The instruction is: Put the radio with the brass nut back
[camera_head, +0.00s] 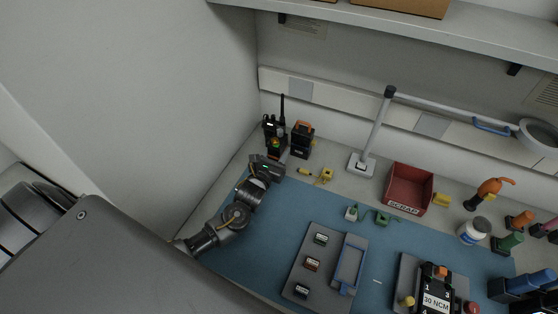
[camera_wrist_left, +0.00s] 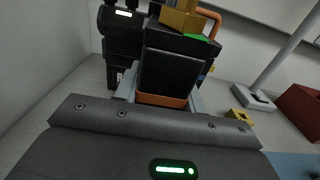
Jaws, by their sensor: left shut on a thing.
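My left gripper (camera_head: 281,157) is at the back left of the bench, shut on a dark radio (camera_head: 275,147). In the left wrist view the fingers are on either side of this radio (camera_wrist_left: 175,72). It has a black body, an orange band low down, and a brass-coloured piece (camera_wrist_left: 183,20) with some green at the top. I cannot tell for sure that this piece is a nut. The radio's lower end is hidden by the gripper. My right gripper is not in view.
A black radio with an antenna (camera_head: 270,126) and an orange-and-black unit (camera_head: 302,138) stand close behind. Small yellow items (camera_head: 326,175), a lamp base (camera_head: 361,164) and a red bin (camera_head: 409,187) are to the right. The left wall is near. The blue mat's left part (camera_head: 270,225) is clear.

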